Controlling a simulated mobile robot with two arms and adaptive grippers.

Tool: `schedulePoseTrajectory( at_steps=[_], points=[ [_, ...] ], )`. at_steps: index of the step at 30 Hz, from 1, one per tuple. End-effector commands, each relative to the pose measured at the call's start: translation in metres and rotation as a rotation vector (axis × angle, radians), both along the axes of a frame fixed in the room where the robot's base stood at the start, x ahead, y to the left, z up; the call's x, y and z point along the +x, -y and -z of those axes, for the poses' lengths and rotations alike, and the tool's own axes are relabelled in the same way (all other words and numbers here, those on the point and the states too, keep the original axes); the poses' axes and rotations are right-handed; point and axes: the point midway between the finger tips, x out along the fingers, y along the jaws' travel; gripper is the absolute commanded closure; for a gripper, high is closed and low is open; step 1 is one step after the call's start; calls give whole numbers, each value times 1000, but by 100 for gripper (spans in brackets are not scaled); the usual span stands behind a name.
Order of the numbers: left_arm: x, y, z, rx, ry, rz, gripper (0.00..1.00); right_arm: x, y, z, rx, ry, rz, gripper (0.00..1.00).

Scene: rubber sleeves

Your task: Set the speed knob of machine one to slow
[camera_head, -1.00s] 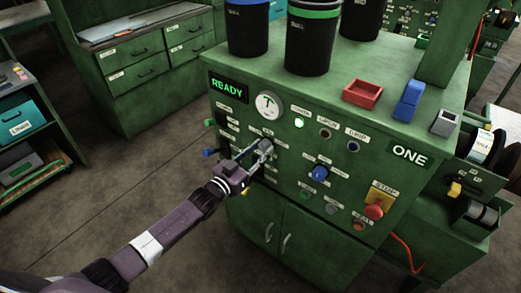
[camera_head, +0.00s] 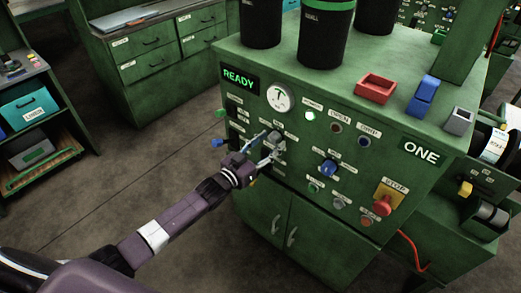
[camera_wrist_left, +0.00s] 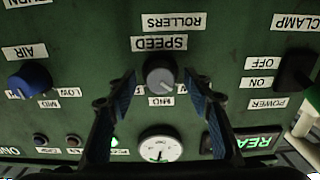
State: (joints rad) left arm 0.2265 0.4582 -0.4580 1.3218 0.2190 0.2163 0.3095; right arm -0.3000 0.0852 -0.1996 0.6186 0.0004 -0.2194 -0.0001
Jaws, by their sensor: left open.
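Machine one is the green cabinet (camera_head: 335,178) with the "ONE" plate and a lit READY sign. Its speed knob (camera_wrist_left: 159,74) is grey and round, under the SPEED label, which appears upside down in the left wrist view. A pale pointer mark shows on the knob's lower right side. In the head view the knob (camera_head: 278,140) is partly behind the fingers. My left gripper (camera_head: 263,148) is open, its blue-padded fingers (camera_wrist_left: 160,92) on either side of the knob. Whether they touch it is unclear. My right gripper is not in view.
A blue air knob (camera_head: 328,168) and a red stop button (camera_head: 384,203) sit right of the speed knob. A round gauge (camera_head: 280,97) is above it. A red tray (camera_head: 375,88) and black bins stand on top.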

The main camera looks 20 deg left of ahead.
Motion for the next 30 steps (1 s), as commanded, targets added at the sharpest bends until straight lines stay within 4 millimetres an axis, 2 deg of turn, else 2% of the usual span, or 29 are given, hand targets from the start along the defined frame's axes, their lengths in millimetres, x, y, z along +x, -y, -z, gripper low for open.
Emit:
schedulePoseTrajectory(
  at_steps=[5, 12, 18, 24, 30],
  points=[
    [-24, -9, 2, 1, -4, 0, 53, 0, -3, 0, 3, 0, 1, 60],
    [-68, -25, 2, 2, -5, 0, 53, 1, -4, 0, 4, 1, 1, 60],
    [-95, -35, 1, 0, -3, 0, 53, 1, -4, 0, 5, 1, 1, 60],
    [-108, -39, 1, 1, -3, -1, 53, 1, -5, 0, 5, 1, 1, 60],
    [-109, -40, 1, 1, -2, -1, 53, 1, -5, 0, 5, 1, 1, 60]
  ],
)
